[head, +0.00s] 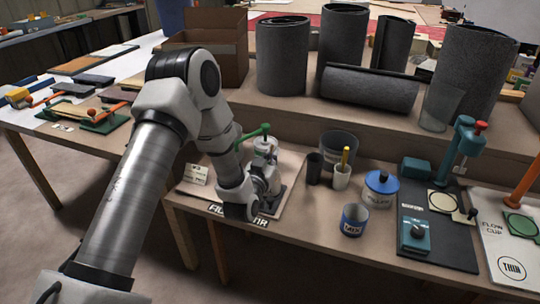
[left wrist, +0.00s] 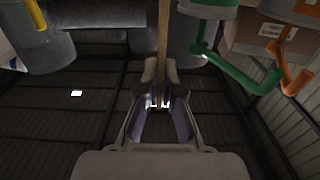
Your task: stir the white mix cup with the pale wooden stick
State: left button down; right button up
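A small white cup (head: 341,179) stands on the bench in the head view with a yellow handle or stick rising from it. A blue-and-white tin labelled MIX (head: 355,220) stands in front of it, nearer the bench edge. My left gripper (head: 253,203) is low over the left end of the bench, apart from and left of both. In the left wrist view, a pale wooden stick (left wrist: 163,32) runs between the fingertips of my left gripper (left wrist: 161,78), which look shut on it. The stick cannot be made out in the head view. My right gripper is not in view.
Beside the left gripper stands a pump dispenser with a green handle (head: 262,131). A dark cup (head: 314,168), a grey bucket (head: 339,146) and a blue-lidded pot (head: 380,188) crowd the white cup. A teal press (head: 462,145) stands right. Grey rolls (head: 283,58) stand behind.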

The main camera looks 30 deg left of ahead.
pick_arm(q)
jog(key=shift+s+a+r, duration=0.1)
jog(key=shift+s+a, duration=0.05)
jog(key=shift+a, duration=0.2)
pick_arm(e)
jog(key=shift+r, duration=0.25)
pick_arm(q)
jog(key=shift+r, duration=0.1)
notch_tip(320, 180, up, 7)
jog(key=p, duration=0.5)
jog(key=shift+p, duration=0.3)
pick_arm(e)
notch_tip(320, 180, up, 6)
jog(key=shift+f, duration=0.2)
pick_arm(q)
notch_tip(320, 180, up, 5)
jog(key=p, duration=0.4)
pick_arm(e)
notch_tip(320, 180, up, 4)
